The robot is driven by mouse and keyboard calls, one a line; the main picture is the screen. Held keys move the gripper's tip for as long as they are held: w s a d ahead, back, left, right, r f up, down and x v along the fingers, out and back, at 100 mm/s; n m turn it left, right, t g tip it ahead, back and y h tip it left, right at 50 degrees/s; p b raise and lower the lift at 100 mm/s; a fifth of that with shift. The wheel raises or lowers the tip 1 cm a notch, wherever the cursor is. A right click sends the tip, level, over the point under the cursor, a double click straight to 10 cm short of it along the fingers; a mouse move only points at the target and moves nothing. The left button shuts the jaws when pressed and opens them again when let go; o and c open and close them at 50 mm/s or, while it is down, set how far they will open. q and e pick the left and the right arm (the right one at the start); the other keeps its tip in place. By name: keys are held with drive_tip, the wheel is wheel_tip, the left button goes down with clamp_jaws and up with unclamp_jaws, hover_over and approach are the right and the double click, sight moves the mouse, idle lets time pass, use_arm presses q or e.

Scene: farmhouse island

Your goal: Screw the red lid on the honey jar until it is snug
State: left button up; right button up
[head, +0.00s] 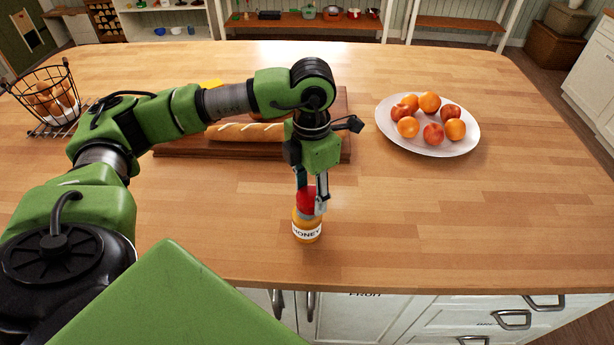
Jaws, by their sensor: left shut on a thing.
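The honey jar (306,232) stands upright on the wooden island top near its front edge, with a "HONEY" label facing me. The red lid (305,199) is at the top of the jar, between the fingers of my left gripper (310,205). My left gripper points straight down and is shut on the red lid. The fingers partly cover the lid and the jar's neck, so I cannot tell how tightly the lid sits. My right gripper does not show.
A bread board (180,149) with a baguette (246,132) lies behind my left arm. A white plate (388,104) of several fruits stands at the right. A wire basket (40,90) of eggs is at the far left. The counter right of the jar is clear.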

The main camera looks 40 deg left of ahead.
sight(307, 190)
use_arm(q)
drive_tip(key=n, duration=0.2)
drive_tip(key=a+n, duration=0.1)
drive_tip(key=shift+w+r+p, duration=0.3)
drive_tip(key=shift+r, duration=0.05)
drive_tip(key=shift+w+a+n, duration=0.1)
drive_tip(key=shift+a+n, duration=0.25)
drive_tip(key=shift+n, duration=0.65)
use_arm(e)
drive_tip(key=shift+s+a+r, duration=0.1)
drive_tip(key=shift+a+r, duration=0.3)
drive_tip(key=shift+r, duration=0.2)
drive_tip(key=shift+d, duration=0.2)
use_arm(q)
drive_tip(key=shift+f+b, duration=0.15)
drive_tip(key=shift+b, duration=0.2)
wheel_tip(307, 190, down, 3)
drive_tip(key=b, duration=0.3)
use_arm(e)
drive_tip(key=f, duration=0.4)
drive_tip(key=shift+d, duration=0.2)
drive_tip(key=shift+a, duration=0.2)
